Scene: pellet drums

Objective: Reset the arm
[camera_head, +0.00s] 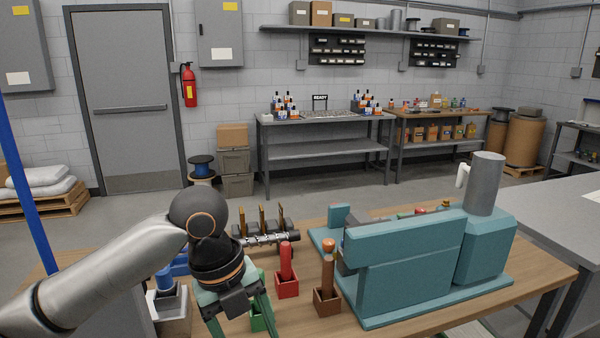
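My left arm (110,275) comes in from the left, over the near left part of the wooden workbench (545,268). Its black wrist points down at the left gripper (243,322), which has green fingers. The fingers stand wide apart and run toward the bottom edge of the picture, where their tips are cut off. A green holder (258,316) shows between and behind them, and I see nothing clamped. My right arm and gripper are not in view.
Close to the gripper stand a red holder (287,283), a brown holder (327,300) and a blue-topped piece (165,279). A shaft rack (265,238) lies behind. A large teal machine (405,262) fills the bench's right side.

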